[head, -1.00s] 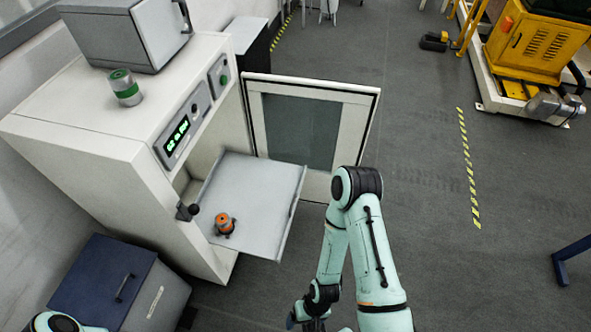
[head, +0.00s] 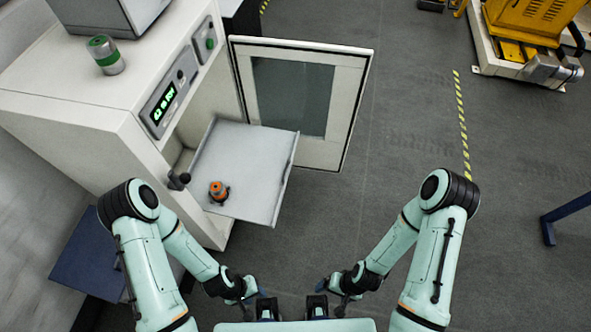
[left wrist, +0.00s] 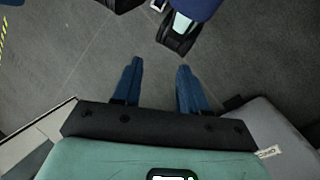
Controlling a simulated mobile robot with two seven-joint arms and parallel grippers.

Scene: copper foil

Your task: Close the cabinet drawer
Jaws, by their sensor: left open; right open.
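The white cabinet (head: 75,115) stands at the left of the head view. Its grey, tray-like drawer (head: 250,165) is pulled well out from the opening, and an orange and black part (head: 218,191) sits on it near the left front corner. My left gripper (head: 260,292) is low in the middle of the head view, below and apart from the drawer. Its two blue fingers are spread and empty in the left wrist view (left wrist: 161,78). My right gripper (head: 322,287) is just to the right of it, also open and away from the drawer; its fingertips are small here.
The cabinet door (head: 355,105) stands wide open to the right of the drawer. A dark blue bin (head: 75,260) is on the floor at the left, partly behind my left arm. A green and grey cylinder (head: 106,54) stands on the cabinet top.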

